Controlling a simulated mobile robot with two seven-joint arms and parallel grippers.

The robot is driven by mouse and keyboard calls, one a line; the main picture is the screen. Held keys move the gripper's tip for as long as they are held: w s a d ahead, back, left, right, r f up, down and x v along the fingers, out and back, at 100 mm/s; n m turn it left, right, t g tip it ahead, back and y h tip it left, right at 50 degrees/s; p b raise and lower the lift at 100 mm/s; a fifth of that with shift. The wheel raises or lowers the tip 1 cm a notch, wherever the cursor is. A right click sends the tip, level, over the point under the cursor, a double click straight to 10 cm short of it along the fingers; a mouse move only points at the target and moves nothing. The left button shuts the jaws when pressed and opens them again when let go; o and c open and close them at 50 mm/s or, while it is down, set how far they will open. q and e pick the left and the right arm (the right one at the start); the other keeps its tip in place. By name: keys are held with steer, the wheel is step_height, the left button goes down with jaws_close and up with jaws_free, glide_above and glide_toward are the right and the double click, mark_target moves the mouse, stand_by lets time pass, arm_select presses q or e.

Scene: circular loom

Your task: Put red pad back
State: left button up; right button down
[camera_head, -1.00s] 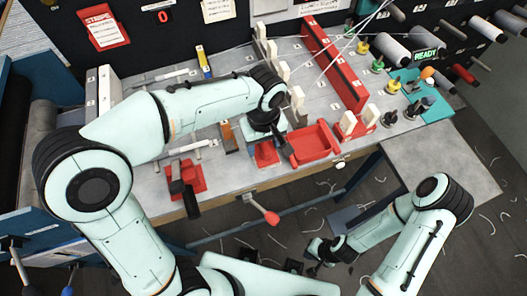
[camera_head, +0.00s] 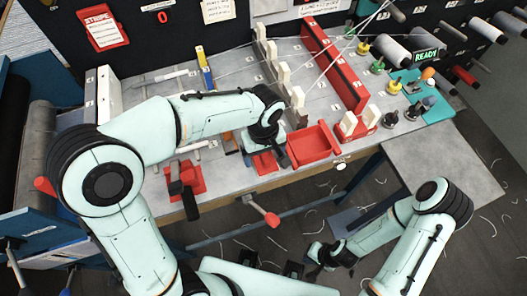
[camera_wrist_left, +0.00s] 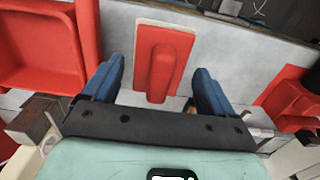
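The red pad (camera_head: 264,163) lies on the grey worktop near its front edge, left of the red tray, and my left gripper partly hides it in the head view. In the left wrist view the red pad (camera_wrist_left: 165,62) is a red plate with a raised red grip along its middle and a pale edge. My left gripper (camera_wrist_left: 157,85) is open, its blue fingers on either side of the pad's near end and apart from it. My right gripper (camera_head: 318,254) hangs low, off the worktop; its fingers are too small to read.
A red tray (camera_head: 313,144) sits close beside the pad. It also shows in the left wrist view (camera_wrist_left: 40,50). A red base with a black handle (camera_head: 186,182) stands on the other side. White upright blocks and a long red bar (camera_head: 335,65) stand further back.

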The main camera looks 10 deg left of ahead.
arm_select(q)
steer(key=shift+w, duration=0.1)
steer(key=shift+r, duration=0.35)
step_height(320, 180, up, 12)
steer(key=p, duration=0.1)
steer(key=shift+f+p, duration=0.15)
steer(key=shift+p, duration=0.25)
arm_select(e)
steer(key=shift+w+r, duration=0.85)
steer(key=shift+r, duration=0.3)
